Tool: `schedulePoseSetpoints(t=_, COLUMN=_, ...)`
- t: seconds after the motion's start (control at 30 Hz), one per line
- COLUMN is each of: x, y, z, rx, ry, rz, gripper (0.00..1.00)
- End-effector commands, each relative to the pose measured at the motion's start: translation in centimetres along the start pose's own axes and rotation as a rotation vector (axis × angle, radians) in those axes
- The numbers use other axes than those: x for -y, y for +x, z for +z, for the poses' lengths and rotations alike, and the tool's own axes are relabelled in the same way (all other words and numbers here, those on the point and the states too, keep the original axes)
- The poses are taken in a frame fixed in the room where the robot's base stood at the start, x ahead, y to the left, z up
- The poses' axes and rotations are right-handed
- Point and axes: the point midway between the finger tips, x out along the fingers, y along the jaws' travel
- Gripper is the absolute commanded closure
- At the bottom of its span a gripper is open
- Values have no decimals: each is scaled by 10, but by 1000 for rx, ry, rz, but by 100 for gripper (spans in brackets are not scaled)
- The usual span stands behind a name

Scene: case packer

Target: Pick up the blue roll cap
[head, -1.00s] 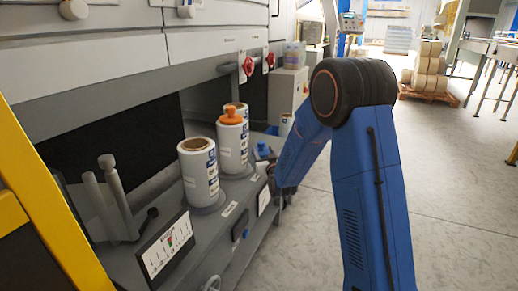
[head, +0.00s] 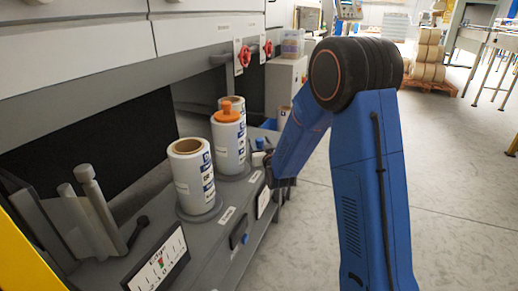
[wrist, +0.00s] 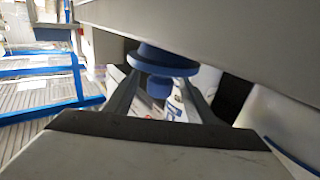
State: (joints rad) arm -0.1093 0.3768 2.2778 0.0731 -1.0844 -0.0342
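The blue roll cap (wrist: 160,60) shows in the wrist view as a wide disc, with a narrower round knob on the side facing me. My gripper (wrist: 160,80) is open, with one finger on each side of the knob. Gaps show between the knob and both fingers, so it is not gripped. In the head view my gripper is mostly hidden behind my blue arm at the shelf's right end. A small blue piece beside it there may be the cap, but it is too small to be sure.
White label rolls stand on the grey machine shelf (head: 228,196): a front roll (head: 190,178), and one behind with an orange cap (head: 228,112) on top. A grey machine panel overhangs the shelf. Upright grey posts (head: 92,205) stand at the left.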

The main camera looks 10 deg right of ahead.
Motion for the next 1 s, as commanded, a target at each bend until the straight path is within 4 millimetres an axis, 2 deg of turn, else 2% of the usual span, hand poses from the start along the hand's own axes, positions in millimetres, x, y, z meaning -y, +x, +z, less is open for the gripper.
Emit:
schedulePoseSetpoints(t=0.03, x=0, y=0, z=0, rx=0, ry=0, rz=0, gripper=54)
schedulePoseSetpoints(t=0.2, x=0, y=0, z=0, rx=0, ry=0, rz=0, gripper=95)
schedulePoseSetpoints(t=0.23, x=0, y=0, z=0, rx=0, ry=0, rz=0, gripper=97)
schedulePoseSetpoints(t=0.57, x=0, y=0, z=-6, rx=-3, ry=0, rz=0, gripper=97)
schedulePoseSetpoints(t=0.67, x=0, y=0, z=-17, rx=-5, ry=0, rz=0, gripper=97)
schedulePoseSetpoints(t=1.0, x=0, y=0, z=-75, rx=-5, ry=1, rz=0, gripper=97)
